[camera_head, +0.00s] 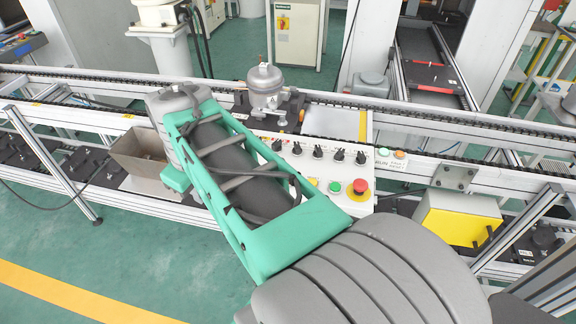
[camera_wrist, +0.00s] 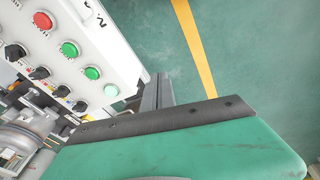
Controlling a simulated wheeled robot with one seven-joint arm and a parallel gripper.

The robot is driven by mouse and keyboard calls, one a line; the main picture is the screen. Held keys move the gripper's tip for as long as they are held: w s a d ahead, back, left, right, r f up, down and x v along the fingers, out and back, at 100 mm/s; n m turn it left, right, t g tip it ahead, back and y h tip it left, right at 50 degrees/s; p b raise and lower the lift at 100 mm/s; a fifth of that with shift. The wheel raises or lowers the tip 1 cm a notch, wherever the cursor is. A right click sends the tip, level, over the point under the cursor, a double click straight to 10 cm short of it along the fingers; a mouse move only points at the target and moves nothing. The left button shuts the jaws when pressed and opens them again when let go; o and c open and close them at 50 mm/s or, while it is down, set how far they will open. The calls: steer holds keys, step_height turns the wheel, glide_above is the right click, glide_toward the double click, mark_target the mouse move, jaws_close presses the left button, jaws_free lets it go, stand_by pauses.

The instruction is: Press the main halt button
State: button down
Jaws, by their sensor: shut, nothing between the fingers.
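A red mushroom button (camera_head: 358,187) with a yellow base sits at the right end of a white control panel (camera_head: 337,178) in the head view. My arm covers the panel's left part. In the wrist view, a white panel (camera_wrist: 102,39) shows a round red button (camera_wrist: 43,20) and several green ones; I cannot tell whether that red button is the mushroom one. My gripper (camera_wrist: 158,76) shows as two grey fingers together, shut and empty, right of the panel and apart from the buttons in the picture. The head view does not show the fingers.
Black knobs (camera_head: 318,151) and a green button (camera_head: 335,187) lie near the red one. A grey compressor (camera_head: 265,88) stands on the conveyor behind the panel. A yellow box (camera_head: 452,222) is at the right. Green floor is open in front.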

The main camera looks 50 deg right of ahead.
steer(key=s+d+r+n, duration=0.1)
steer(key=s+d+r, duration=0.1)
steer(key=d, duration=0.5)
steer(key=s+d+r+n+g+p, duration=0.1)
steer(key=s+d+r, duration=0.2)
steer(key=d, duration=0.4)
steer(key=s+d+r+g, duration=0.1)
steer(key=s+d+r, duration=0.2)
steer(key=d, duration=0.4)
steer(key=shift+s+r+n+y+p, duration=0.25)
steer(key=shift+s+n+y+p, duration=0.05)
steer(key=shift+s+n+y, duration=0.1)
steer(key=shift+w, duration=0.1)
step_height(320, 180, down, 14)
steer(key=shift+r+p, duration=0.1)
steer(key=shift+p, duration=0.95)
steer(key=shift+f, duration=0.2)
